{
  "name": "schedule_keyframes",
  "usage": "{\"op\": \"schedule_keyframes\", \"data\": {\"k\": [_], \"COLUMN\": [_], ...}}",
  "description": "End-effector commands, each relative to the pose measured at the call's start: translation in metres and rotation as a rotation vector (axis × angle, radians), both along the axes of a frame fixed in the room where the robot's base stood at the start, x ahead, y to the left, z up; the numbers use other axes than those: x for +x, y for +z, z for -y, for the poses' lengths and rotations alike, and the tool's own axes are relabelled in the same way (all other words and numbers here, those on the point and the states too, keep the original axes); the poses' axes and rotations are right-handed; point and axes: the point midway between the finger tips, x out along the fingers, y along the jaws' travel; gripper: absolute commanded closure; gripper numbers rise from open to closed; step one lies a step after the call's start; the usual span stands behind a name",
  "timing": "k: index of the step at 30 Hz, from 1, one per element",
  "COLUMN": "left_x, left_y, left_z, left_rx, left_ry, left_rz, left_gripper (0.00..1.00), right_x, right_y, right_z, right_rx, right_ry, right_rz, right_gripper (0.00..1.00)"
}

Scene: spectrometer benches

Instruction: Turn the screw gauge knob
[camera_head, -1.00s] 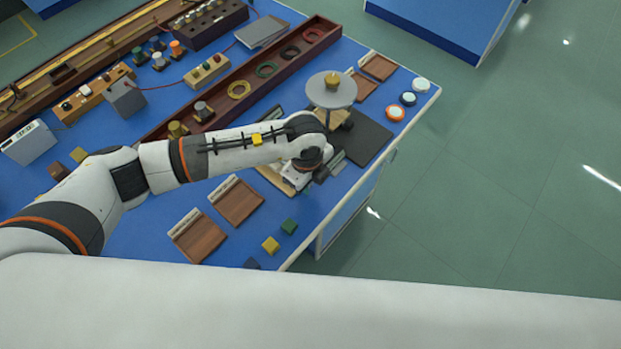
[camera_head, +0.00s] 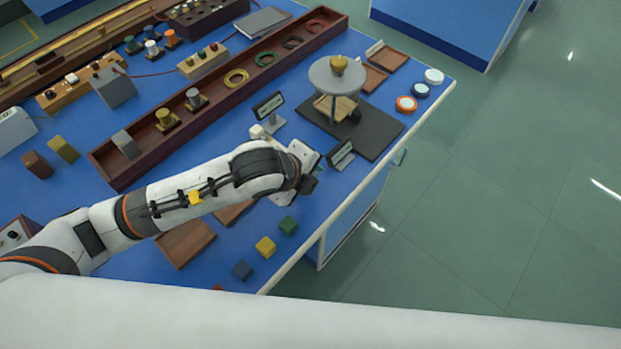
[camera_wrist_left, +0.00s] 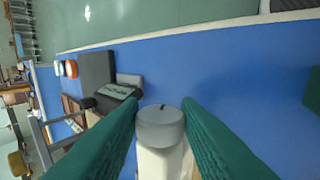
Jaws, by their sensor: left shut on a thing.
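A grey cylindrical knob on a white body (camera_wrist_left: 160,125) stands between the green fingers of my left gripper (camera_wrist_left: 163,135) in the left wrist view. The gripper is shut on this knob. In the head view my left gripper (camera_head: 303,172) is low over the blue bench, left of the dark mat, and its own wrist hides the knob and most of the screw gauge. My right gripper is not in view.
A round-topped stand with a brass knob (camera_head: 338,75) stands on the dark mat (camera_head: 380,137). Small signs stand near the gripper (camera_head: 269,105) (camera_head: 340,153). Green (camera_head: 288,225), yellow (camera_head: 265,247) and blue (camera_head: 242,270) blocks lie near the front edge. A long wooden tray (camera_head: 215,100) lies behind.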

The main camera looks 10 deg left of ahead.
Motion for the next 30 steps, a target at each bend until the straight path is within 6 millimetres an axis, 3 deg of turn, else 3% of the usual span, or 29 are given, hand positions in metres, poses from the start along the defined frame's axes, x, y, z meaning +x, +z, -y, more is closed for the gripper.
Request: {"op": "schedule_keyframes", "data": {"k": [13, 14, 17, 26, 30], "left_x": [0.000, 0.000, 0.000, 0.000, -0.006], "left_y": [0.000, 0.000, 0.000, 0.001, 0.010], "left_z": [-0.001, -0.001, -0.001, -0.001, -0.005], "left_rx": [-0.004, -0.004, -0.004, -0.005, -0.006], "left_ry": [0.001, 0.001, 0.001, 0.000, 0.000], "left_rz": [0.007, 0.007, 0.007, 0.006, 0.008], "left_gripper": [0.93, 0.65, 0.48, 0.48, 0.48], "right_x": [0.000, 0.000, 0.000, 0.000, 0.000], "right_y": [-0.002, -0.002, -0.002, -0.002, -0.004], "right_z": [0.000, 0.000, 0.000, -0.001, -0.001], "right_rx": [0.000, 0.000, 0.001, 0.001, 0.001], "right_ry": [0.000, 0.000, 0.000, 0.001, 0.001], "right_rz": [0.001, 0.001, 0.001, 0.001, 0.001], "right_gripper": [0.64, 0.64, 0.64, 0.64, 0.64]}}
